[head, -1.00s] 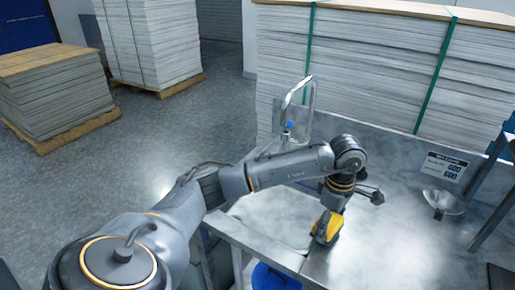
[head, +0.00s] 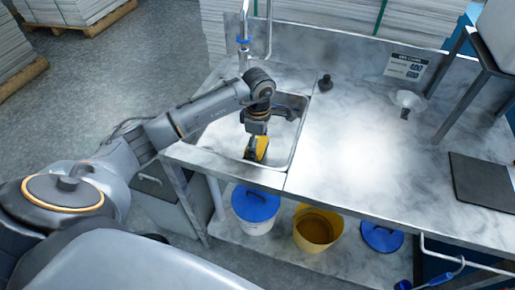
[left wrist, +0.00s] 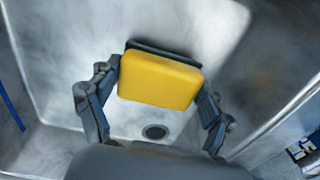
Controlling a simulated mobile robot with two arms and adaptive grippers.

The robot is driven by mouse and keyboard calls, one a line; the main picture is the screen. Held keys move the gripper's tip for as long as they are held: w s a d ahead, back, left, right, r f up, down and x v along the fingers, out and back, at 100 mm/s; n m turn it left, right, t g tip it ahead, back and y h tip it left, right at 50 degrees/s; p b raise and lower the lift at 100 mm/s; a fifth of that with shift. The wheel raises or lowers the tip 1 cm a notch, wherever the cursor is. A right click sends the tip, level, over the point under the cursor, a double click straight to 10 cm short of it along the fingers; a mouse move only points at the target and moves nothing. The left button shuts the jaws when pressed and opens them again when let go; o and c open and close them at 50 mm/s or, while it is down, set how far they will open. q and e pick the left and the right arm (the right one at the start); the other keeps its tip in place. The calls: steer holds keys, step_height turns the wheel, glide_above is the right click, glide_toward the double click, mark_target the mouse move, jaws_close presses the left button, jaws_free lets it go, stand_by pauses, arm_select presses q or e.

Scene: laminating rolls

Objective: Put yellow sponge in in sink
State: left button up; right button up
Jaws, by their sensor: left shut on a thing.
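The yellow sponge (left wrist: 160,80), with a dark green layer on its far side, is held between the two fingers of my left gripper (left wrist: 155,95). In the head view the yellow sponge (head: 262,147) shows below my left gripper (head: 256,140), over the sink (head: 228,132). In the left wrist view the metal sink (left wrist: 60,60) surrounds the sponge, and the round drain (left wrist: 155,132) shows below it. I cannot tell whether the sponge touches the sink bottom. My right gripper is not in view.
A tap (head: 244,40) stands behind the sink. The metal counter (head: 350,150) right of the sink is mostly clear, with a black stopper (head: 325,82), a small funnel (head: 407,99) and a dark mat (head: 484,182). A blue-lidded bucket (head: 256,207) and yellow bucket (head: 317,228) stand below.

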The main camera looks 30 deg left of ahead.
mark_target(258, 151)
arm_select(q)
step_height(258, 151, down, 2)
steer(key=shift+f, duration=0.35)
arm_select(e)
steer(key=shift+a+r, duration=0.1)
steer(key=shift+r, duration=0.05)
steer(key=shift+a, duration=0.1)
arm_select(q)
steer(key=shift+f, duration=0.15)
steer(key=o, duration=1.1)
steer(key=shift+o, duration=0.2)
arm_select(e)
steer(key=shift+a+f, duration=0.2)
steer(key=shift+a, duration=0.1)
